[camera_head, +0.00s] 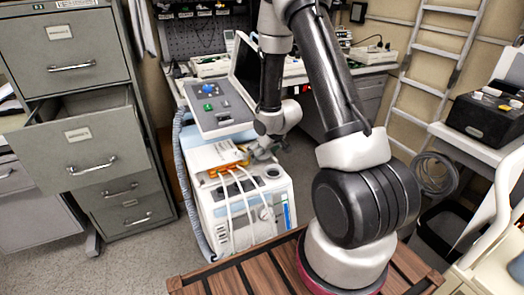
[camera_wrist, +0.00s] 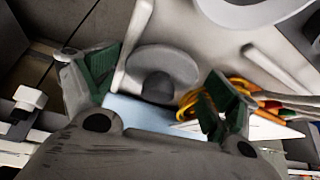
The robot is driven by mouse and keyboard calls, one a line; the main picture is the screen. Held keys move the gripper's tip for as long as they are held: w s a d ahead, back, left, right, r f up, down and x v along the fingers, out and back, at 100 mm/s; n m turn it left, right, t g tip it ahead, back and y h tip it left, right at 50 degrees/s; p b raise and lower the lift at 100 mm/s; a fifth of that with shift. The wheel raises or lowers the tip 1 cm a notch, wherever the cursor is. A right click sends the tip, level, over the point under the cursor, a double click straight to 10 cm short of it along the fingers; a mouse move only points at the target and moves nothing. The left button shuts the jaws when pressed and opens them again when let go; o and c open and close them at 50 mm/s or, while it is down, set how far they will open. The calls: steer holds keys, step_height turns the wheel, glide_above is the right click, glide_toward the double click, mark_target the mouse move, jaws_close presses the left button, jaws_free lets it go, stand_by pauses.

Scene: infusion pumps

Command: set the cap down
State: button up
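My gripper (camera_wrist: 158,88) is seen from behind in the wrist view, with its two green-padded fingers spread wide apart. Between and beyond them is a round grey disc (camera_wrist: 178,63) with a dark round middle. It may be the cap, but I cannot tell for sure; no clear contact with either pad shows. In the head view my gripper (camera_head: 262,150) is low over the top of a white and blue machine (camera_head: 280,205), right of its orange connectors (camera_head: 232,170). My gripper is too small there to show the cap.
White leads run from the orange connectors, which also show beside the right finger in the wrist view (camera_wrist: 240,88). A monitor panel (camera_head: 218,106) stands behind the machine. A filing cabinet with an open drawer (camera_head: 80,145) is at left. A slatted wooden surface (camera_head: 235,283) is in front.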

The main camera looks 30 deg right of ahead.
steer(key=shift+r, duration=0.1)
steer(key=shift+r, duration=0.3)
steer(key=s+d+r+m+h, duration=0.15)
steer(key=s+r, duration=0.25)
steer(key=r, duration=0.4)
steer(key=s+d+r+h, duration=0.1)
steer(key=s+d+r, duration=0.1)
steer(key=s+r, duration=0.5)
steer(key=s+d+r+h, duration=0.1)
steer(key=s+r, duration=0.1)
steer(key=r, duration=0.8)
steer(key=s+a+r+y, duration=0.1)
steer(key=s+r, duration=0.3)
steer(key=s, duration=0.5)
steer(key=s+a+r+g+y, duration=0.1)
steer(key=s+a+r, duration=0.2)
steer(key=s, duration=0.6)
steer(key=shift+s+a+r+m+g, duration=0.2)
steer(key=shift+a+r+m+g, duration=0.15)
steer(key=shift+a, duration=0.35)
